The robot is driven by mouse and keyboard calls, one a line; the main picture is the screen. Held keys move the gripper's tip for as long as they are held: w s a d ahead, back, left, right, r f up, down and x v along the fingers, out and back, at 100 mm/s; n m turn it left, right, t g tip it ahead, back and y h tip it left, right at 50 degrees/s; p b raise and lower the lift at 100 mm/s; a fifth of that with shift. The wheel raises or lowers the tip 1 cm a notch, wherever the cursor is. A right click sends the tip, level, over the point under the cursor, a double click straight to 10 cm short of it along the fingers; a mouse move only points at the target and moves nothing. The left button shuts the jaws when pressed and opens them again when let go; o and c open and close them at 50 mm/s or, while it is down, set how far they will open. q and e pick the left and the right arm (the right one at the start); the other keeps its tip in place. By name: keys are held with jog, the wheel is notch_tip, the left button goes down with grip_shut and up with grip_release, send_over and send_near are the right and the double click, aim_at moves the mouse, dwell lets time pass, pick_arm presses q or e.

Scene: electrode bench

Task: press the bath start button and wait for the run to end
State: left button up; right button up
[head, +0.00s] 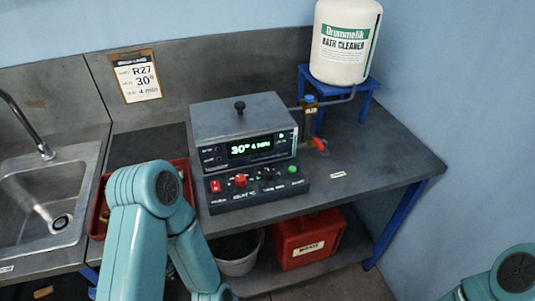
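The bath (240,120) is a grey box with a lidded top and a black knob on it, standing on the bench. Its display (250,146) glows green and appears to read 30° and 4 min. The control panel (258,190) in front carries a red rocker switch (215,186), a red button (240,180), black knobs and a green button (292,169). The labels under them are too small to read. My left arm's links stand in front at the lower left; its gripper is out of frame. Only a part of my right arm shows at the lower right.
A white cleaner bottle (344,45) stands on a blue stand (365,87) behind right. A small valve with a red handle (318,144) is beside the bath. A sink (40,200), a red tray (97,224), a posted card (136,77), a red bin (308,240) and a bucket (237,260) also show.

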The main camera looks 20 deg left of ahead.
pick_arm(q)
grip_shut()
dwell(1.4)
